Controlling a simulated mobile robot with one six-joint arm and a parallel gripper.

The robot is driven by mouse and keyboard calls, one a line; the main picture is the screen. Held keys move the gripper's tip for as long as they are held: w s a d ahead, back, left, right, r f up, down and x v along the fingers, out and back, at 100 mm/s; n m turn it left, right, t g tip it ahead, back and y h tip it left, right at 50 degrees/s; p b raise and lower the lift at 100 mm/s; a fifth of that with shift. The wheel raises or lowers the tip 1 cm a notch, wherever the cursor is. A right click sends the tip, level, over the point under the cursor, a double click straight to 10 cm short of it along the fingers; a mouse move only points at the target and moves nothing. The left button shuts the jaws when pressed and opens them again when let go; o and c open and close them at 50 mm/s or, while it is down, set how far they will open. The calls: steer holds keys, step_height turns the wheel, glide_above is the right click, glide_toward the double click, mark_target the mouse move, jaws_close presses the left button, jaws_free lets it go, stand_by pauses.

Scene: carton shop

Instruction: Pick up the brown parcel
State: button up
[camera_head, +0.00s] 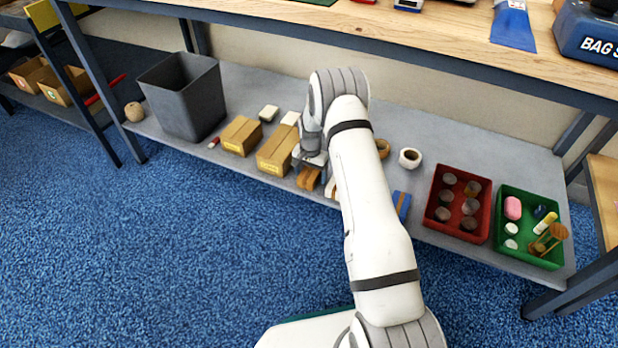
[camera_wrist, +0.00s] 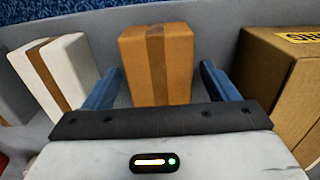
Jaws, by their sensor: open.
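The brown parcel (camera_wrist: 138,62) is a small orange-brown box with a darker tape strip down its middle. In the wrist view it stands between the two blue fingers of my gripper (camera_wrist: 160,70), which is open, with a gap showing on each side. In the head view the brown parcel (camera_head: 307,180) lies near the front edge of the lower shelf, partly covered by my gripper (camera_head: 310,164). The parcel's lower part is hidden behind the gripper body in the wrist view.
A white parcel with brown tape (camera_wrist: 72,58) stands close to the left finger. A larger cardboard box (camera_wrist: 266,72) with a yellow label stands close to the right finger. The grey shelf (camera_head: 465,150) also holds a grey bin (camera_head: 190,100), a red tray (camera_head: 432,208) and a green tray (camera_head: 505,245).

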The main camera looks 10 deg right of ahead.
steer(key=c, duration=1.2)
steer(key=shift+r, duration=0.1)
